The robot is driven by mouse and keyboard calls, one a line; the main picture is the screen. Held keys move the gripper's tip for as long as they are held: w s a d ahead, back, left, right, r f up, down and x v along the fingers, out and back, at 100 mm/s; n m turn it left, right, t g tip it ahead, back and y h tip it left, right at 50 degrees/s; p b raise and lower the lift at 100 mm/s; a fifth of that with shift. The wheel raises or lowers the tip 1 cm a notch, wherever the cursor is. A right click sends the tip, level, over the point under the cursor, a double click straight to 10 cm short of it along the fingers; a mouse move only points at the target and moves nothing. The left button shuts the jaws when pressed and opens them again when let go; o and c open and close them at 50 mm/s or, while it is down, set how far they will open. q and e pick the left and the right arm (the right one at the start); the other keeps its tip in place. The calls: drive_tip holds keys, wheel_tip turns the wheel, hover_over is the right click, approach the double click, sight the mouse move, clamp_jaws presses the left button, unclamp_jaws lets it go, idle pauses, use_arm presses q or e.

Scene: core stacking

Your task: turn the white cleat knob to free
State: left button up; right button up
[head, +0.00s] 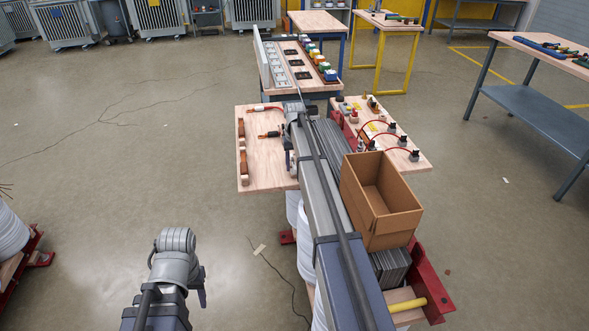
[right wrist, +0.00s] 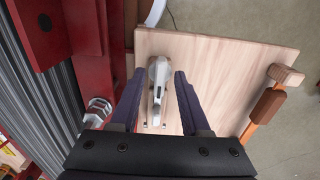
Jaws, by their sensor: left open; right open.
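The white cleat knob (right wrist: 157,76) shows in the right wrist view as a pale, elongated piece on a light wooden board (right wrist: 215,62). Its long side runs roughly up and down the picture. My right gripper (right wrist: 160,92) is open, with one dark finger on each side of the knob and a visible gap on both sides. In the head view the same board (head: 265,178) is left of my right arm, and I cannot make out the knob there. My left gripper (head: 200,290) is low on the left, away from the board and only partly visible.
An orange bar (right wrist: 264,108) with wooden end blocks lies along the board's edge. Red frame parts (right wrist: 85,35) and a metal bolt (right wrist: 98,108) stand left of the knob. A cardboard box (head: 380,200) is right of my right arm. The floor on the left is largely clear.

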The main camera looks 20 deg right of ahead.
clamp_jaws()
idle(0.3)
idle(0.3)
